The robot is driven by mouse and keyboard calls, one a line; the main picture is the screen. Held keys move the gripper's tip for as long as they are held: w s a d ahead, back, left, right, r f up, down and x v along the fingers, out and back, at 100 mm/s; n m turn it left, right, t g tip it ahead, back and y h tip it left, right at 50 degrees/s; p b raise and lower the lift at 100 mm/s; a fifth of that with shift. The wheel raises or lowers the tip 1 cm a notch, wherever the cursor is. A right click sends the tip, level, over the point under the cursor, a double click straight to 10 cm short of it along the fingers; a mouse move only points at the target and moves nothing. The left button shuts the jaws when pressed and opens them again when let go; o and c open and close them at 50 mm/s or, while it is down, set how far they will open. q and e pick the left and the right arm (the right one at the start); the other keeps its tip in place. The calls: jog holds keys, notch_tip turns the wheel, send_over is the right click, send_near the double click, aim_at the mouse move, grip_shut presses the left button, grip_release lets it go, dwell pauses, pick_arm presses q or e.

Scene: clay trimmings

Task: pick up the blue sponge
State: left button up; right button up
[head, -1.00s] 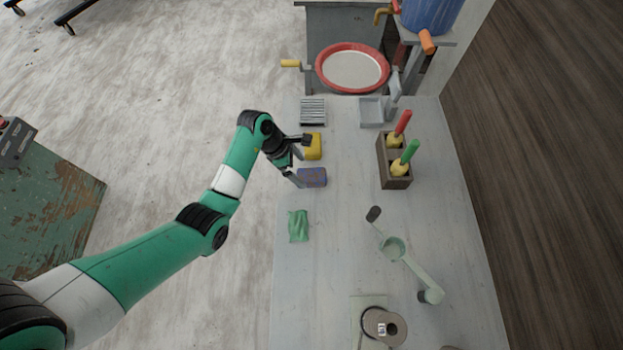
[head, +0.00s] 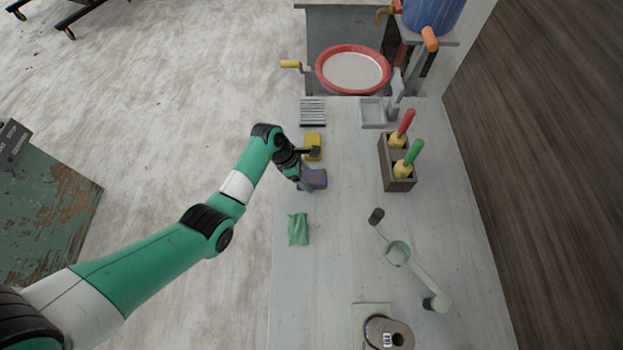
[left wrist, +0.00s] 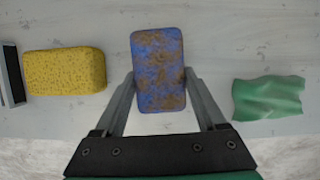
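The blue sponge (head: 318,179), mottled with brown stains, lies on the grey table near its left edge. In the left wrist view the blue sponge (left wrist: 158,70) stands lengthwise between the two fingers. My left gripper (head: 309,170) is open, with one finger on each side of the sponge's near part (left wrist: 159,85). The fingertips are close to its sides; I cannot tell whether they touch. In the head view one finger passes over the yellow sponge's near end and the other partly covers the blue sponge. My right gripper is not in view.
A yellow sponge (head: 312,141) lies just behind the blue one. A green cloth (head: 298,229) lies in front of it. A wooden holder (head: 397,178) with red- and green-handled tools stands to the right. A ridged grey dish (head: 313,113) is farther back.

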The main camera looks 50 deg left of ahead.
aim_at(311, 177)
pick_arm(q)
jog(key=c, duration=0.8)
jog(key=shift+r+p, duration=0.3)
jog(key=shift+r, duration=0.25)
notch_tip(311, 177, up, 3)
jog(key=shift+f+p, duration=0.1)
jog(key=shift+p, duration=0.65)
jog(key=s+d+r+p, duration=0.1)
jog(key=s+r+p, duration=0.1)
jog(key=s+r, duration=0.1)
jog(key=s+d+r+p, duration=0.1)
jog(key=s+r+p, duration=0.1)
jog(key=s, duration=0.4)
jog(key=s+d+r+p, duration=0.1)
jog(key=s+r+p, duration=0.1)
jog(key=s+r, duration=0.2)
jog(key=shift+s+d, duration=0.25)
jog(key=shift+d, duration=0.15)
